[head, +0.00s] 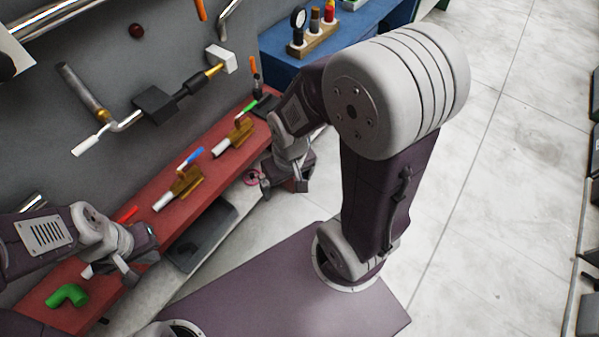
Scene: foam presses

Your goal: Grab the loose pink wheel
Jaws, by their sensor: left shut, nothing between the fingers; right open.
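A small pink wheel (252,178) shows just past the front edge of the red bench, left of my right gripper. It is partly dark in the middle, and I cannot tell what it rests on. My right gripper (283,187) is open, with its fingers pointing down close beside the wheel. I see no clear grip on the wheel. My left gripper (118,274) is shut and empty, above the near end of the red bench, well away from the wheel.
The red bench (212,181) holds brass valves with blue (190,157) and green (248,106) handles and a green elbow pipe (67,296). A dark tray (200,238) lies below the bench. A blue cabinet (280,68) stands behind. Open pale floor lies to the right.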

